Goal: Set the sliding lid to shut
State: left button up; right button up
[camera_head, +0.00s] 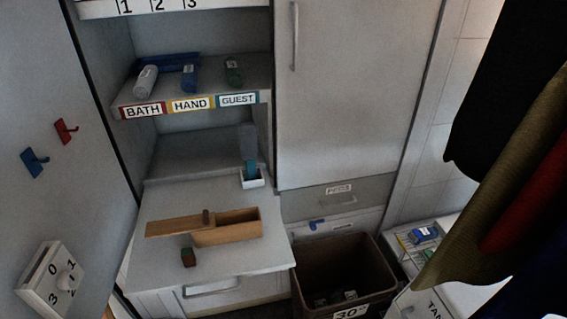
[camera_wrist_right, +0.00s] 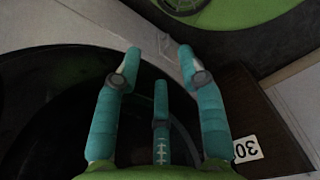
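A wooden box (camera_head: 228,237) stands on the white counter in the head view. Its sliding lid (camera_head: 170,228) sticks out to the left of the box, with a small dark knob (camera_head: 206,216) on top. The right part of the box is uncovered and its inside shows. Neither gripper shows in the head view. In the right wrist view, the teal fingers of my right gripper (camera_wrist_right: 159,68) are spread apart with nothing between them. The box and lid cannot be made out there. My left gripper is not in view.
A small dark block (camera_head: 188,257) lies on the counter (camera_head: 165,258) in front of the box. A white holder (camera_head: 252,179) with a blue item stands behind it. A brown bin (camera_head: 345,265) is to the right.

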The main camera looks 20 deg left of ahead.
aim_at(207, 220)
jog(key=u, duration=1.35)
